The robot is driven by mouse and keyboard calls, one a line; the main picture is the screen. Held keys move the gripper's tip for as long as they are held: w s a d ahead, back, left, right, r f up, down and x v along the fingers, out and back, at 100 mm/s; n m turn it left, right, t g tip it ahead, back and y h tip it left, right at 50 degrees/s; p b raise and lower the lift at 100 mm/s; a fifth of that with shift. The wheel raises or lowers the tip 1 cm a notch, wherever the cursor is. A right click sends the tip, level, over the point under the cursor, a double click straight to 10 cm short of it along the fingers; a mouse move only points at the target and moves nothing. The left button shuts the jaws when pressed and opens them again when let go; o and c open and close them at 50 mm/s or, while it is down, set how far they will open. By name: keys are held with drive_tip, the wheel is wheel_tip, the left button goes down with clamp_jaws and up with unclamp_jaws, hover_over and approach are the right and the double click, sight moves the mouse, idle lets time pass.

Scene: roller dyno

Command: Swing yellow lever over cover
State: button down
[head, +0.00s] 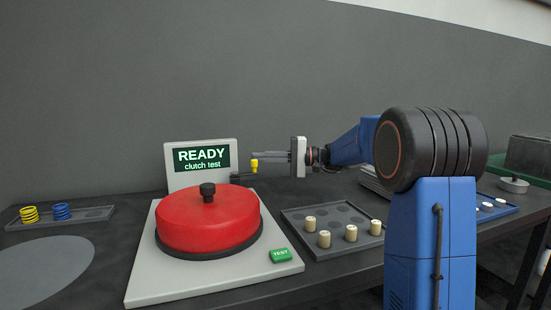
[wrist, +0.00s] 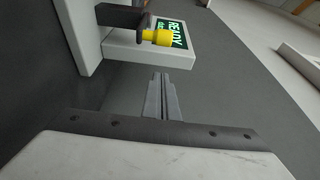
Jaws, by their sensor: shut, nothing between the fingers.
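The red round cover (head: 208,220) with a black knob sits on the light grey test base, below and left of my gripper. The yellow lever end (head: 254,165) stands on a dark arm beside the display, at the cover's back right. In the wrist view the yellow end (wrist: 157,37) sits on the dark lever arm (wrist: 122,16), in front of the display. My gripper (head: 255,156) is shut and empty, its tips close to the yellow end in the head view. In the wrist view the fingers (wrist: 161,78) point toward it with a gap between.
The display (head: 201,160) reads "READY clutch test". A green TEST button (head: 281,255) is on the base. A grey tray (head: 300,220) with several cream pegs lies to the right. A tray (head: 88,217) with yellow and blue springs lies left.

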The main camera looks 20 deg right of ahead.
drive_tip(key=shift+s+a, duration=0.25)
drive_tip(key=shift+s, duration=0.7)
drive_tip(key=shift+s+a, duration=0.25)
drive_tip(key=shift+s, duration=0.65)
drive_tip(key=shift+s, duration=0.1)
drive_tip(key=shift+s+m+t, duration=0.2)
drive_tip(key=shift+m+t, duration=0.2)
drive_tip(key=shift+t, duration=0.2)
